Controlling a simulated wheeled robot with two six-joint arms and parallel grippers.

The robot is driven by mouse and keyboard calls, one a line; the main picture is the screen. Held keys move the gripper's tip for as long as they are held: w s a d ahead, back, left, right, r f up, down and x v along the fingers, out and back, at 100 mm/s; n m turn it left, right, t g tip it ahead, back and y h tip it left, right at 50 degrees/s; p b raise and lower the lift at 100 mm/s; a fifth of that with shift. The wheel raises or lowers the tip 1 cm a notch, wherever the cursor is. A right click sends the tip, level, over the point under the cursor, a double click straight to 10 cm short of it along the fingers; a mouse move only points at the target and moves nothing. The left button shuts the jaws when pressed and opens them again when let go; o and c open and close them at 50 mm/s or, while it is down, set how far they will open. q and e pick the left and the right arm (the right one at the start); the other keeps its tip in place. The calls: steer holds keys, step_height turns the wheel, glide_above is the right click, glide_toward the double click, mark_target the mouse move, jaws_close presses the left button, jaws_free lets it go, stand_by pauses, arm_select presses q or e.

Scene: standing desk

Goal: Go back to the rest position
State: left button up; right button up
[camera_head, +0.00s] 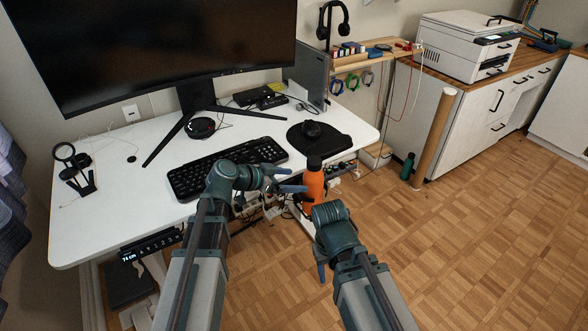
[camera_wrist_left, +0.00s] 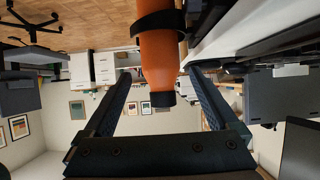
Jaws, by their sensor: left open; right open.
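My left gripper (camera_head: 297,188) is open at the front edge of the desk, beside an orange bottle (camera_head: 314,186) with a dark cap. In the left wrist view, the bottle (camera_wrist_left: 160,62) appears upside down between the open fingers, with visible gaps on both sides. A black ring (camera_wrist_left: 158,23) goes around the bottle. My right gripper (camera_head: 321,268) is lower in the head view, in front of the desk and below the bottle. It is open, partly hidden by its own wrist, and nothing shows in it.
The white desk (camera_head: 110,215) holds a keyboard (camera_head: 225,168), a mouse (camera_head: 311,130) on a black pad, a monitor (camera_head: 160,45) and a magnifier stand (camera_head: 75,168). Cables hang below the front edge. A cardboard tube (camera_head: 435,135) and a green bottle (camera_head: 407,167) stand right.

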arm_select(q)
steer(key=shift+s, duration=0.1)
steer(key=s+a+f+n+g+y, duration=0.3)
steer(key=s+a+f+n+y, duration=0.25)
steer(key=s, duration=0.25)
steer(key=s+a+f+n+g+y, duration=0.35)
steer(key=s+a+f+n, duration=0.2)
steer(key=s, duration=0.25)
steer(key=s+d+r+m+p, duration=0.1)
steer(key=s+d+r+p, duration=0.1)
steer(key=r+p, duration=0.4)
steer(key=s+d+r+m+y+p, duration=0.1)
steer(key=s+d+r+p, duration=0.1)
steer(key=d+r+p, duration=0.3)
steer(key=s+d+r+m+y+p, duration=0.1)
steer(key=d+r+p, duration=0.3)
steer(key=r+p, duration=0.5)
steer(key=shift+s+d+r+m+g+p, duration=0.2)
steer(key=shift+s+m+g+p, duration=0.15)
steer(key=shift+s+m+g, duration=0.15)
